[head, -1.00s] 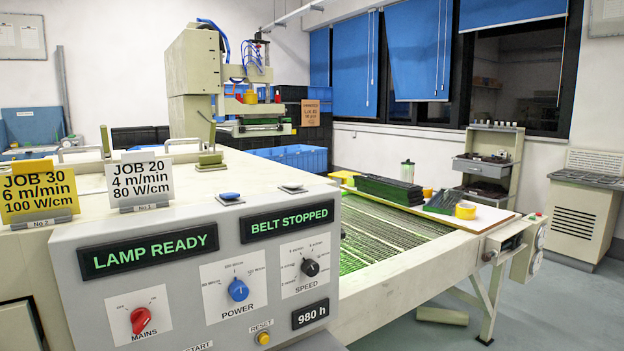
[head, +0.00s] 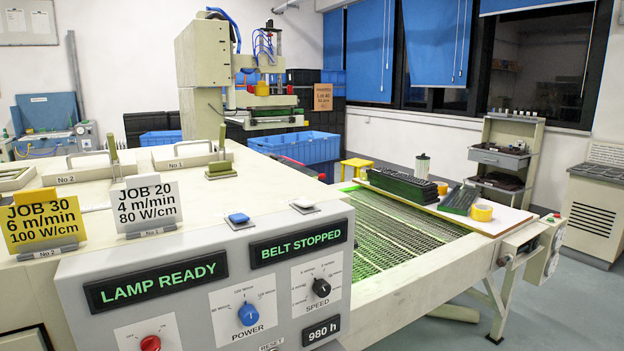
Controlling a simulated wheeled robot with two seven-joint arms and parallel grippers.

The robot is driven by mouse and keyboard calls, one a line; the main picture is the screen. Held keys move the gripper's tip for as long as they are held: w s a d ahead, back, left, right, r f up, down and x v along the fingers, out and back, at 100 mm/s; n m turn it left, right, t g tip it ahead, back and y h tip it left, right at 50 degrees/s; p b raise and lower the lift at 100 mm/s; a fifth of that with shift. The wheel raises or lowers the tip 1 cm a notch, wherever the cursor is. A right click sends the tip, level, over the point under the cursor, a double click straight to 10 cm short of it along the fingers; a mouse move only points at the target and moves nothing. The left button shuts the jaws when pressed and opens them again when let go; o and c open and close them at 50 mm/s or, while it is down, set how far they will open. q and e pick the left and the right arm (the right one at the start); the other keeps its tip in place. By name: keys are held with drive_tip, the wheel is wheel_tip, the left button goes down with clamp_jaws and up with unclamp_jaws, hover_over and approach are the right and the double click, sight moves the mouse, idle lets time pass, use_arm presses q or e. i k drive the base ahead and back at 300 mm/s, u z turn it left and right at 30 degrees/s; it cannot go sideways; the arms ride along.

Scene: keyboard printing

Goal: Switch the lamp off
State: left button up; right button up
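The control panel (head: 190,318) fills the lower left of the head view. Its left display (head: 156,280) reads LAMP READY in green, and the right display (head: 299,243) reads BELT STOPPED. The red MAINS knob (head: 150,344) is partly cut off by the bottom edge. The blue POWER knob (head: 248,314) and the black SPEED knob (head: 321,287) sit right of it. A small label reading RESET shows at the bottom edge; its button is cut off. Neither of my grippers is in view.
A yellow JOB 30 card (head: 43,219) and a white JOB 20 card (head: 147,202) stand on the machine top. The green mesh belt (head: 400,235) runs to the right, with a board (head: 480,222) carrying black stacks and yellow tape. Floor shows at lower right.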

sight(304, 204)
drive_tip(key=z, duration=1.8)
drive_tip(key=i, duration=2.05)
drive_tip(key=u, duration=3.4)
